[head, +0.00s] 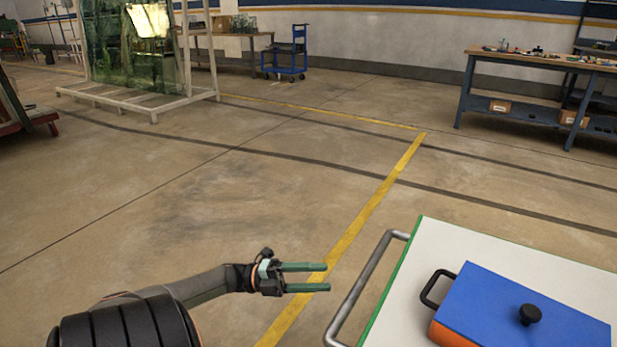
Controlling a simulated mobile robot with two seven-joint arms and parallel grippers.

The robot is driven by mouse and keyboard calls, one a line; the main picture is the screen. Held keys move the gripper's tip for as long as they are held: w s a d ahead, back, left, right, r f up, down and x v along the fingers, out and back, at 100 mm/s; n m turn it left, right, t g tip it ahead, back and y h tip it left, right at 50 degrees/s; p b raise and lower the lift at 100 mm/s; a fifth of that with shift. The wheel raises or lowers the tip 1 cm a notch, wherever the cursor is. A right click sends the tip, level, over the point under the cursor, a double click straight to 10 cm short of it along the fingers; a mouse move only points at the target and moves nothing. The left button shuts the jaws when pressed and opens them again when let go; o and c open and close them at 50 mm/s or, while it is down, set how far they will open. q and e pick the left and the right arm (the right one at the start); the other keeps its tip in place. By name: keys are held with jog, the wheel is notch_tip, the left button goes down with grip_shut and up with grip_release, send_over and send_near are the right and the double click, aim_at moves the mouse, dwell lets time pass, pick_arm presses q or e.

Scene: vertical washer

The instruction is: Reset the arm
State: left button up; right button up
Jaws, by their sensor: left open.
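My left arm comes in from the lower left, and its gripper (326,277) is open and empty. Its two green fingers point right, one above the other in the picture, with a gap between them. The gripper shows over the floor, just left of the grey handle of a cart. My right arm and gripper are out of the frame.
A white cart top (440,250) with green edge and grey handle (365,290) stands at lower right. On it is a blue-lidded box (500,301) with black knob. A workbench (540,62), glass rack (150,105) and blue trolley (287,62) stand farther back. The middle floor is clear.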

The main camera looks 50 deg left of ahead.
pick_arm(q)
jog(key=shift+v, duration=1)
